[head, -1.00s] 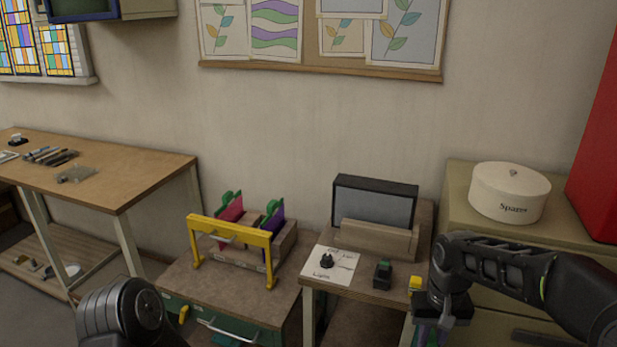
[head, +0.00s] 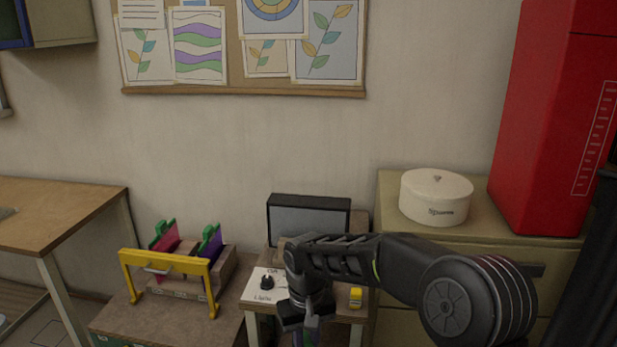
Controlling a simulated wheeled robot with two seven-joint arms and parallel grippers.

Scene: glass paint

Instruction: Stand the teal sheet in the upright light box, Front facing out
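The upright light box (head: 308,218) stands at the back of the small table against the wall, a dark frame around a grey panel. Its lower part is hidden behind my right arm. I see no sheet standing in it. The teal sheet cannot be made out. My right gripper (head: 306,322) points down in front of the light box, over the small table's front. My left gripper is out of view.
A rack with a yellow bar (head: 166,262) holds a pink sheet (head: 166,238) and a purple sheet (head: 210,245). A black knob (head: 267,282) sits on white paper, near a yellow object (head: 356,297). A round white box (head: 436,197) stands on the right cabinet beside a tall red cabinet (head: 556,120).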

